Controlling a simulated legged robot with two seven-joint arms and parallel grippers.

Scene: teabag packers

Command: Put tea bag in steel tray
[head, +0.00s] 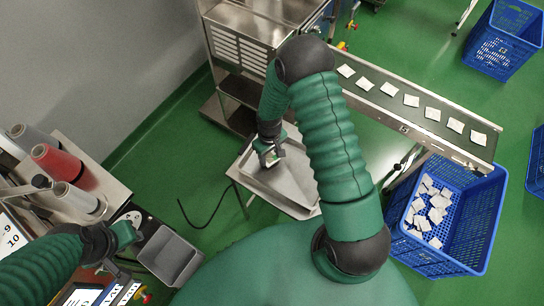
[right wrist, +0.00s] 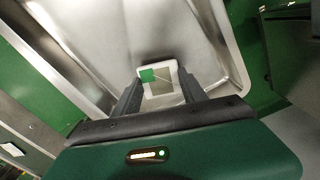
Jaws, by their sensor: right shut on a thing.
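The steel tray (head: 293,185) stands on a small stand in the middle of the head view, and its metal floor and walls fill the upper right wrist view (right wrist: 120,32). My right gripper (head: 271,156) is over the tray's upper left part, pointing down. In the right wrist view its two fingers are shut on a tea bag (right wrist: 160,92), a pale square with a green tag. Whether the tea bag touches the tray floor is unclear. My left gripper (head: 128,228) is at the left, beside a grey bin; its fingers are too unclear to judge.
A conveyor (head: 378,78) at the upper right carries several tea bags in a row. A blue crate (head: 465,225) below it holds many more. A grey bin (head: 170,255) and a machine with rolls (head: 60,160) stand left. A metal cabinet (head: 240,45) stands behind the tray.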

